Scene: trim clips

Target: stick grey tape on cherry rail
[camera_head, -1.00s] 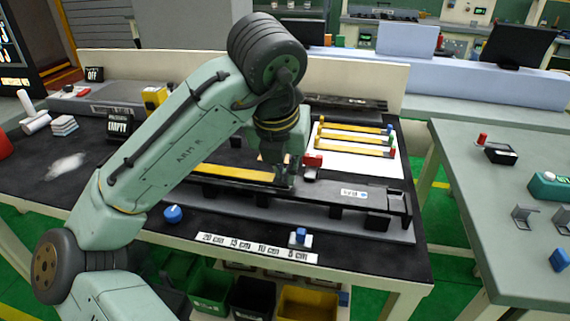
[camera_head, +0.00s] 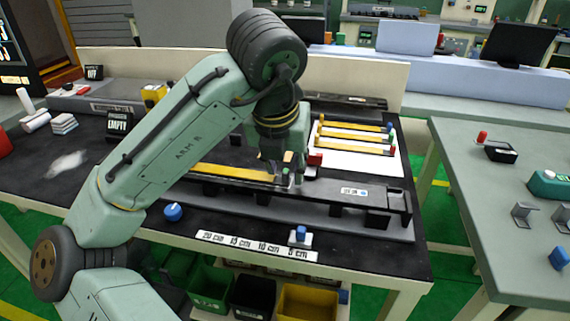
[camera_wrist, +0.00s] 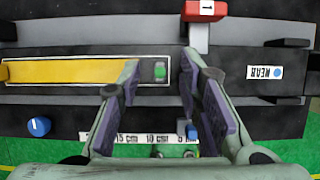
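My gripper (camera_head: 287,178) is over the black near rail (camera_head: 335,190); in the wrist view its purple-padded fingers (camera_wrist: 160,60) are apart with nothing held. A yellow strip (camera_wrist: 75,72) lies along the rail, left of the fingers. A small grey end piece with a green patch (camera_wrist: 160,73) shows at the strip's right end, between the fingers in the picture; contact cannot be told. A red clip marked 1 (camera_wrist: 197,32) is at the rail's far side, also in the head view (camera_head: 314,160). I cannot make out a grey tape or a cherry-coloured rail.
Several yellow strips with coloured ends (camera_head: 350,138) lie on a white sheet (camera_head: 335,158) behind the rail. A blue knob (camera_head: 173,212), a length scale (camera_head: 255,246) and a blue-topped block (camera_head: 300,236) are in front. A grey table (camera_head: 465,190) stands right, past a gap.

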